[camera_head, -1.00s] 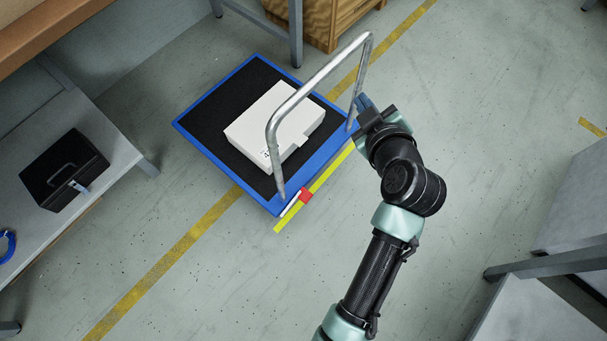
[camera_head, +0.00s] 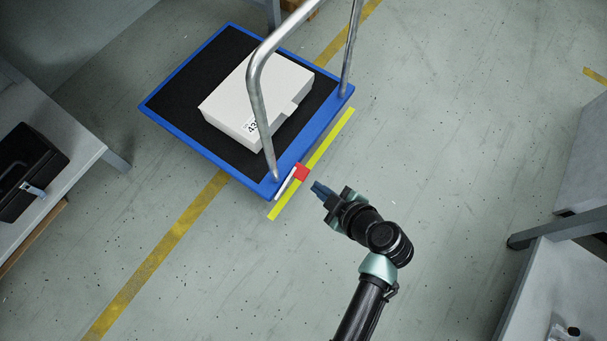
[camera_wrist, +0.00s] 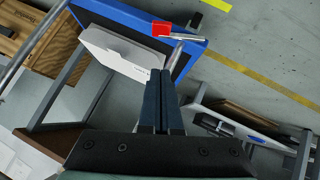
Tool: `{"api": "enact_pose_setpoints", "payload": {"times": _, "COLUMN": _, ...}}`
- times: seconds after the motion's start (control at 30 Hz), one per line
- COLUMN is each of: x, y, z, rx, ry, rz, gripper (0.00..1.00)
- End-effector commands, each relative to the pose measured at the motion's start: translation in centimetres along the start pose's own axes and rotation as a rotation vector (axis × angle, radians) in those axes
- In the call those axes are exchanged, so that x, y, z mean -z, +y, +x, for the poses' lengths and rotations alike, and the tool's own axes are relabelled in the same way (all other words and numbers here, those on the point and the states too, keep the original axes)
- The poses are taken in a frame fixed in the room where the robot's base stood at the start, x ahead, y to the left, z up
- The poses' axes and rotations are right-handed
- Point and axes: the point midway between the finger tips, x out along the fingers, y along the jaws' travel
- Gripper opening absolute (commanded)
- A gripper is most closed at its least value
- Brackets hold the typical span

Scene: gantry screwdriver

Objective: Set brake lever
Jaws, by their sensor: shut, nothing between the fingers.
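The brake lever is a thin light metal bar with a red end (camera_head: 301,171), at the near edge of the blue-rimmed platform cart (camera_head: 222,170). In the wrist view the red end (camera_wrist: 161,28) and the bar (camera_wrist: 183,37) show at the cart's edge, beyond my fingertips. My gripper (camera_head: 316,188) is shut and empty, just right of and below the red end in the head view, with a small gap. In the wrist view my blue fingers (camera_wrist: 161,75) lie together and hide part of the cart.
A white box (camera_head: 255,100) sits on the cart's black deck, behind the upright metal handle (camera_head: 258,85). A yellow strip (camera_head: 335,130) lies along the cart's near edge. A bench with a black case (camera_head: 28,170) stands left.

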Motion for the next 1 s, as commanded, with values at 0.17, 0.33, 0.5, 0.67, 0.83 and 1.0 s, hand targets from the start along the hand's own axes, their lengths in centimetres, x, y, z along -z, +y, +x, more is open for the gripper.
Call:
{"api": "enact_pose_setpoints", "payload": {"times": 0.17, "x": 0.0, "y": 0.1, "z": 0.0, "rx": 0.0, "ry": 0.0, "rz": 0.0, "gripper": 0.0}}
{"api": "enact_pose_setpoints", "payload": {"times": 0.33, "x": -0.1, "y": 0.0, "z": 1.1, "rx": 0.0, "ry": 0.001, "rz": -0.001, "gripper": 0.0}}
{"api": "enact_pose_setpoints", "payload": {"times": 0.5, "x": -0.3, "y": -0.1, "z": 4.2, "rx": 0.001, "ry": 0.001, "rz": -0.003, "gripper": 0.0}}
{"api": "enact_pose_setpoints", "payload": {"times": 0.67, "x": -0.4, "y": -0.2, "z": 7.8, "rx": 0.001, "ry": 0.0, "rz": -0.004, "gripper": 0.0}}
{"api": "enact_pose_setpoints", "payload": {"times": 0.83, "x": -0.8, "y": -0.1, "z": 11.0, "rx": -0.002, "ry": -0.001, "rz": 0.0, "gripper": 0.0}}
{"api": "enact_pose_setpoints", "payload": {"times": 1.0, "x": -2.1, "y": 0.0, "z": 12.2, "rx": -0.002, "ry": -0.001, "rz": 0.0, "gripper": 0.0}}
